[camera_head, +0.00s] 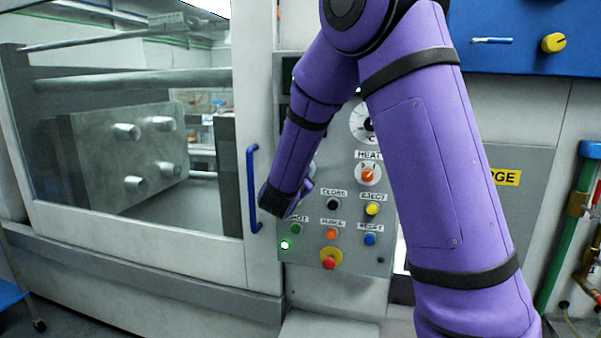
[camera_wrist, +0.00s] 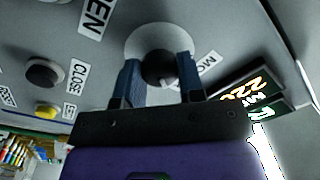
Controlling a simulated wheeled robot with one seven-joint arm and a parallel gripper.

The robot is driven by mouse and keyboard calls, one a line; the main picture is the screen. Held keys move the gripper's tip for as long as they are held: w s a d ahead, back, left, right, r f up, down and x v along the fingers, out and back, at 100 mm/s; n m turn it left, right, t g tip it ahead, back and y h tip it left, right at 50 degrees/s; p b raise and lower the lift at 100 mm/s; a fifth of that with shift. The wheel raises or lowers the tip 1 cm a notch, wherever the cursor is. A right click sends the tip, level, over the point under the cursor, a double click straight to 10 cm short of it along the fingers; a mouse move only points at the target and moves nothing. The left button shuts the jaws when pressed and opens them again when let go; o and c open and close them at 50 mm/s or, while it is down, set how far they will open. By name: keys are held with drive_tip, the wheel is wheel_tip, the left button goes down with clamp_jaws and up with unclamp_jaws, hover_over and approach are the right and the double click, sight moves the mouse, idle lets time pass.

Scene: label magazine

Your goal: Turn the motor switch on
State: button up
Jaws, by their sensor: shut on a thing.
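In the wrist view a round dark knob (camera_wrist: 158,66) sits on a white disc (camera_wrist: 132,38) on the grey panel. The label beside it (camera_wrist: 207,62) begins with "MO"; the rest is hidden, so I take this as the motor switch. My gripper (camera_wrist: 160,74) has one finger on each side of the knob and is shut on it. The knob's turned position cannot be made out. In the head view my gripper (camera_head: 305,189) is at the panel's left part, and my wrist and arm hide most of the switch.
A HEAT switch (camera_head: 368,174) with an orange knob is to the right. Below are several buttons, including a black CLOSE button (camera_head: 333,204), and a red stop button (camera_head: 330,262). A lit green lamp (camera_head: 284,244) is at lower left. A blue door handle (camera_head: 252,190) stands close left of my wrist.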

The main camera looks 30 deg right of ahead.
drive_tip(key=o, duration=0.9)
drive_tip(key=v, duration=1)
drive_tip(key=shift+s+a, duration=0.25)
drive_tip(key=shift+s, duration=0.05)
